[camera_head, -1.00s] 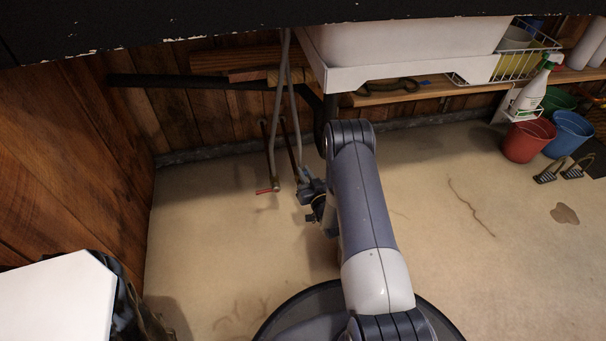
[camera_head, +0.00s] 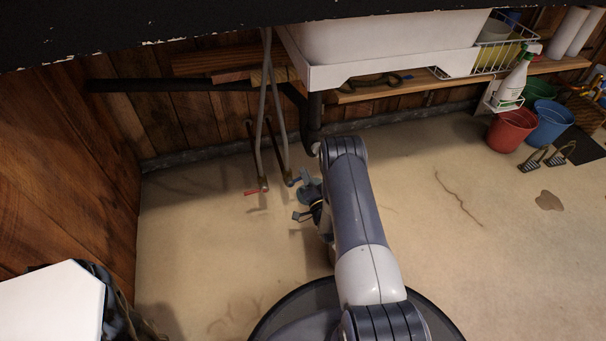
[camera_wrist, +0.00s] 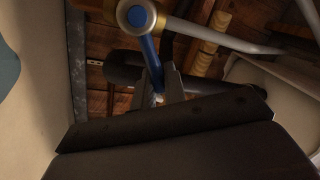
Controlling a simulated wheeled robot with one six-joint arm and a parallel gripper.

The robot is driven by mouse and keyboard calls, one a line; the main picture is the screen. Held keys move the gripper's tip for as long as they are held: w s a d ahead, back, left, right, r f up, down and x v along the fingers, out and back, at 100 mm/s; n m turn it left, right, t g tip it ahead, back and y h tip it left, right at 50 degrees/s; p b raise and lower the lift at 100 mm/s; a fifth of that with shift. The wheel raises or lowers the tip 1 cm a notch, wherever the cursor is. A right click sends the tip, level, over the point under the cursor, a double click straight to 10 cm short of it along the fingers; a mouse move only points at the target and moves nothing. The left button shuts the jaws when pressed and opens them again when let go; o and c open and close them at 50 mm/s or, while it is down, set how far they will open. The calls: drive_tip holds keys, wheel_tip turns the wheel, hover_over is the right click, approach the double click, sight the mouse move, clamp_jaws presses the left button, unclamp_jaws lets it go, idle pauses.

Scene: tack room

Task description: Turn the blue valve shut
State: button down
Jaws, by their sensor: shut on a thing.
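The blue valve (camera_head: 292,182) sits at the low end of a pipe under the sink. In the wrist view its blue lever (camera_wrist: 150,58) runs from a round hub on a brass body down between my two fingers. My gripper (camera_head: 301,197) is beside the valve, low over the floor. In the wrist view my gripper (camera_wrist: 157,88) is shut on the end of the lever. The dark gripper body hides the lower part of that view. In the head view my arm hides part of the wrist, and the grip is too small to make out.
A red-handled valve (camera_head: 252,192) is close by on the left. Grey hoses (camera_head: 263,110) and a dark drain pipe (camera_head: 314,120) hang beneath the white sink (camera_head: 385,45). A wooden wall (camera_head: 65,170) stands at left. Red (camera_head: 511,130) and blue (camera_head: 551,124) buckets are at right.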

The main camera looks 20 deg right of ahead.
drive_tip(key=shift+d+f+m+h, duration=0.15)
drive_tip(key=shift+f+m, duration=0.15)
drive_tip(key=shift+m, duration=0.3)
drive_tip(key=shift+d+f+m+h, duration=0.15)
drive_tip(key=shift+f+m, duration=0.1)
drive_tip(key=shift+m, duration=0.35)
drive_tip(key=c, duration=1.5)
unclamp_jaws()
drive_tip(key=shift+c, duration=0.2)
drive_tip(key=shift+s, duration=0.1)
drive_tip(key=s+f+p, duration=0.1)
drive_tip(key=s+p, duration=0.1)
drive_tip(key=s, duration=0.5)
drive_tip(key=shift+s+d+f+p, duration=0.15)
drive_tip(key=shift+d+f+p, duration=0.1)
drive_tip(key=shift+p, duration=0.1)
